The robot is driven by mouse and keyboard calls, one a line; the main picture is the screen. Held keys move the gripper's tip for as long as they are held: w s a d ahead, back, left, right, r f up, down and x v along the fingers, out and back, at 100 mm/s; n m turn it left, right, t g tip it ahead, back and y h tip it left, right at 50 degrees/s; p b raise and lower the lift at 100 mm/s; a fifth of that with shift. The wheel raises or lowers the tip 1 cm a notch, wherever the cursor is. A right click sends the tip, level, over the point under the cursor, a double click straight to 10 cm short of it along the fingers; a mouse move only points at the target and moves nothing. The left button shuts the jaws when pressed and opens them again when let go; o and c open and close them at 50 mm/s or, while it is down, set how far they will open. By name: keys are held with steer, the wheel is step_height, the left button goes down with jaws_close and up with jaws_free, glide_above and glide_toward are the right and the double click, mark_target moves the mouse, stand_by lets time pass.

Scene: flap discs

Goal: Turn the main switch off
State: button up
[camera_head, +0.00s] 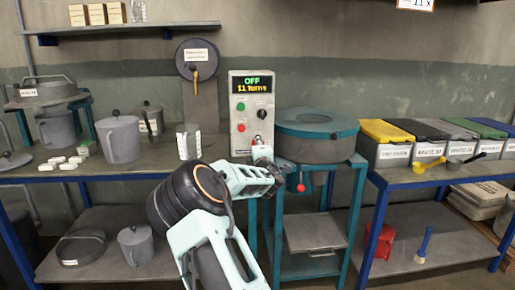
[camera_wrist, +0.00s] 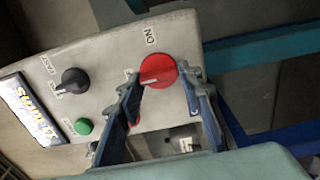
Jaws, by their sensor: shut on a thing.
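My gripper (camera_wrist: 166,84) is shut on the red knob, one finger on each side. In the head view my gripper (camera_head: 262,152) is at the lower right of the box and hides the knob.
The box also has a black dial (camera_wrist: 75,80), a green button (camera_wrist: 84,127) and a red button (camera_head: 241,127). A round grey and teal machine (camera_head: 316,130) stands close to the right.

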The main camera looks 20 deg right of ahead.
steer(key=o, duration=1.2)
steer(key=shift+c, duration=0.2)
steer(key=v, duration=1.2)
